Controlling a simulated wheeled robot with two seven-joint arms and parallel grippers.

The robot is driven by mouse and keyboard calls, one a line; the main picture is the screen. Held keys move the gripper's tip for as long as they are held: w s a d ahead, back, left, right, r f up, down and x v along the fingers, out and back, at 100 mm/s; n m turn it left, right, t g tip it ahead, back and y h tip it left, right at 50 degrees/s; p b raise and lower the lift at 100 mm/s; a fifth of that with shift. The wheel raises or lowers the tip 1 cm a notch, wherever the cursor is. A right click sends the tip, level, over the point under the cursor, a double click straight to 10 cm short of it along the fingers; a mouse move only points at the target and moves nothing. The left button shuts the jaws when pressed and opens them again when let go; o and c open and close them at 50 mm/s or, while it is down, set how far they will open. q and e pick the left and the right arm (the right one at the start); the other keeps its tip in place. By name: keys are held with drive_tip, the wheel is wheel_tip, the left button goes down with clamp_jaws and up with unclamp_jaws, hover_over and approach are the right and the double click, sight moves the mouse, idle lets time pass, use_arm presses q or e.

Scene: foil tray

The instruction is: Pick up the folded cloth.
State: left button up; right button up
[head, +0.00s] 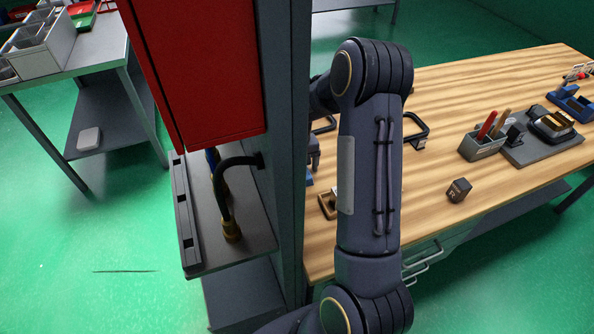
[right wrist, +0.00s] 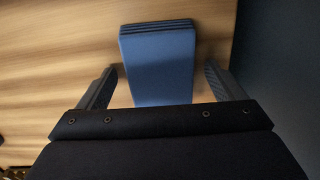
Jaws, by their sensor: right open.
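The folded cloth (right wrist: 157,62) is blue with stacked layers showing at its far edge. In the right wrist view it lies on the wooden table top, upper middle. My right gripper (right wrist: 160,72) is open, with one finger on each side of the cloth and a gap on both sides. The cloth's near end is hidden behind the gripper body. In the head view my right arm covers part of the table, and I cannot make out the cloth there. My left gripper is in neither view.
The wooden table (head: 450,85) holds a grey pen box (head: 483,147), a dark small block (head: 459,190) and a dark tray (head: 545,147) at right. A grey upright post (head: 283,120) with a red cabinet (head: 195,70) stands close left of my arm.

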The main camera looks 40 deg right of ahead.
sight(297, 169)
drive_tip(key=shift+c, duration=0.4)
drive_tip(key=c, duration=1)
drive_tip(key=shift+r, duration=0.15)
drive_tip(key=shift+r, duration=0.25)
wheel_tip(297, 169, up, 2)
drive_tip(key=shift+r+b, duration=0.25)
drive_tip(key=shift+b, duration=0.45)
drive_tip(key=shift+s+d+r+b, duration=0.4)
drive_tip(key=shift+s+d+r, duration=0.9)
drive_tip(key=shift+s+r, duration=0.5)
drive_tip(key=shift+s+d+r+b, duration=0.35)
drive_tip(key=shift+s+d+r, duration=1)
drive_tip(key=shift+s, duration=0.75)
drive_tip(key=shift+s+d+r+b, duration=0.4)
drive_tip(key=shift+s+d+r, duration=0.8)
drive_tip(key=shift+s+r, duration=0.65)
